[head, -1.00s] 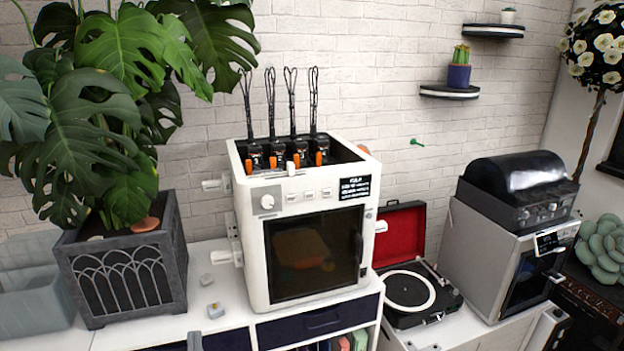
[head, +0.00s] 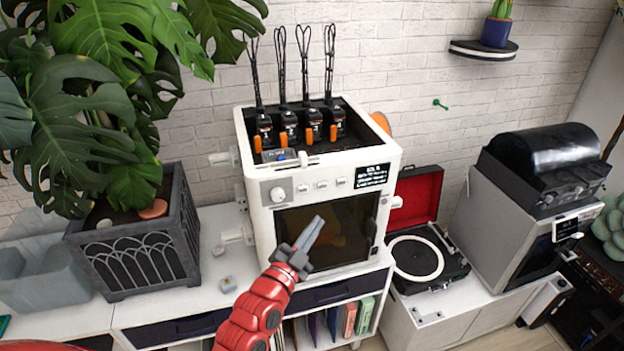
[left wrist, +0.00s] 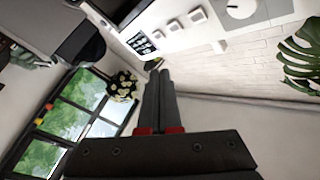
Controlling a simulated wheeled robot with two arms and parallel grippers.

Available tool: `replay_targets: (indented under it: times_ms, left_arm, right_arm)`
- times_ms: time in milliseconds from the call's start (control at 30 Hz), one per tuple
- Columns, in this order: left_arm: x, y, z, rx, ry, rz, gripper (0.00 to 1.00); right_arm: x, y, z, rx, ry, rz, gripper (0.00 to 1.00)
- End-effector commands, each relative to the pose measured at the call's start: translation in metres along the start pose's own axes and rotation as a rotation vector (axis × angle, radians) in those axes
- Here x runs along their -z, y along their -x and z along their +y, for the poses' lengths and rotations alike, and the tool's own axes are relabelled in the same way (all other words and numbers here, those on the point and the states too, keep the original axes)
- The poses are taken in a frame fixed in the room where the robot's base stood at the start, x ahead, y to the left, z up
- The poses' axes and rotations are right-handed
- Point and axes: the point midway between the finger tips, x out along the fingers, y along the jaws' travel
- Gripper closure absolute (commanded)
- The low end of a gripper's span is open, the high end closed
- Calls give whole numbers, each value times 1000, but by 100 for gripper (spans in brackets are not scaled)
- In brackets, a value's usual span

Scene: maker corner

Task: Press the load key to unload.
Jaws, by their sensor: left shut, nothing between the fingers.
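A white 3D printer-like machine (head: 262,232) stands on the cabinet. Its front panel has a round knob (head: 278,194), a row of three small white keys (head: 322,185) and a lit dark display (head: 372,175); the lettering is too small to read, so I cannot tell which key is the load key. My left gripper (head: 316,226) is shut and empty, its fingers pointing up in front of the dark door, below the keys. In the left wrist view the shut fingers (left wrist: 160,76) appear apart from the keys (left wrist: 174,27). My right gripper is out of view.
A potted monstera (head: 135,255) stands left, an open record player (head: 416,258) right. A grey appliance (head: 502,235) stands farther right. Small grey pieces (head: 229,284) lie on the cabinet top.

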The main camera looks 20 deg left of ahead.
Motion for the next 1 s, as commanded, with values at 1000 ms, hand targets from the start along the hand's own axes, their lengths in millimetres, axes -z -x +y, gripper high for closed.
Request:
replay_targets:
  times_ms: [1000]
  left_arm:
    - [-44,-55,-38,3,-1,2,100]
  right_arm:
    - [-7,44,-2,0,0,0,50]
